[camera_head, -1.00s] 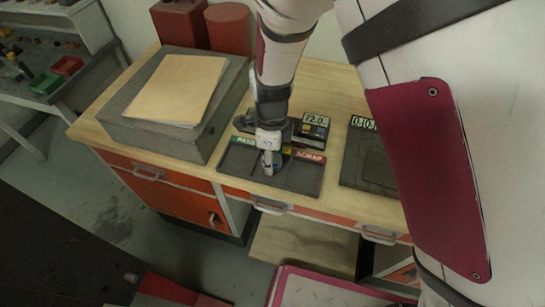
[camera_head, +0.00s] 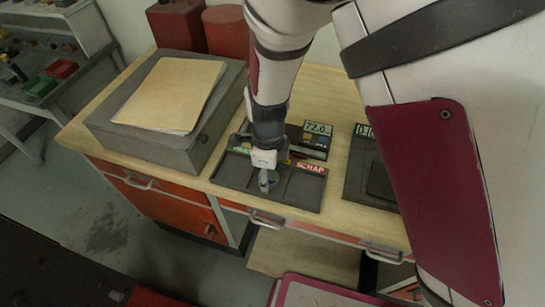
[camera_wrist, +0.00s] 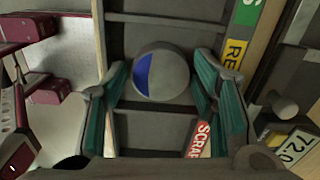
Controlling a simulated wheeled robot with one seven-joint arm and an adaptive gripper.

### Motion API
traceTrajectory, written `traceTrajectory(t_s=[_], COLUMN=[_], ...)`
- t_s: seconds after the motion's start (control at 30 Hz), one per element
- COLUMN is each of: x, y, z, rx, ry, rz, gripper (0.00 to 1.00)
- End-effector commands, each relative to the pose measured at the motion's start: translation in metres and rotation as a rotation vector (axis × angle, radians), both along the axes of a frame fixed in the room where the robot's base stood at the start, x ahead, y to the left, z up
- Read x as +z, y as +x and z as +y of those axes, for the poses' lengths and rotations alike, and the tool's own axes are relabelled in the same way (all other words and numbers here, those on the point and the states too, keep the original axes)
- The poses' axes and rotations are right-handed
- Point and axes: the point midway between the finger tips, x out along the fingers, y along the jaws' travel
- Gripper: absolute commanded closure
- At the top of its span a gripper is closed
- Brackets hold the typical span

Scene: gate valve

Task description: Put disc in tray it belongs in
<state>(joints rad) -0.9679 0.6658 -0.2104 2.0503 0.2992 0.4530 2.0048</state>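The disc (camera_wrist: 160,72) is grey with a blue sector and shows between my gripper's two green-padded fingers (camera_wrist: 161,80) in the wrist view. Narrow gaps seem to show on both sides of it, so the fingers look open around it. It is over or in the middle compartment of the dark three-part tray (camera_head: 228,172), beside the yellow label (camera_wrist: 236,53) that starts with RE. Whether it rests on the tray floor is unclear. In the head view my gripper (camera_head: 264,181) points down at the tray's middle, and the disc is mostly hidden. The SCRAP label (camera_head: 310,167) is red.
A device reading 72.0 (camera_head: 317,134) stands behind the tray. Another dark device (camera_head: 372,175) stands to its right. A grey box with a folder (camera_head: 175,95) stands to its left, with red canisters (camera_head: 228,32) behind. Bare wood shows at the bench's front edge.

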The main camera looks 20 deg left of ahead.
Motion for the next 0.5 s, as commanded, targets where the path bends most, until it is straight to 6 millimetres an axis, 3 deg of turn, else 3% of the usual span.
traceTrajectory(t_s=[0.27, 0.5], x=[0.004, 0.044], y=[0.001, 0.000], z=[0.000, 0.002], rx=[0.000, 0.002], ry=[0.001, 0.004], rz=[-0.001, -0.004], gripper=[0.47, 0.47])
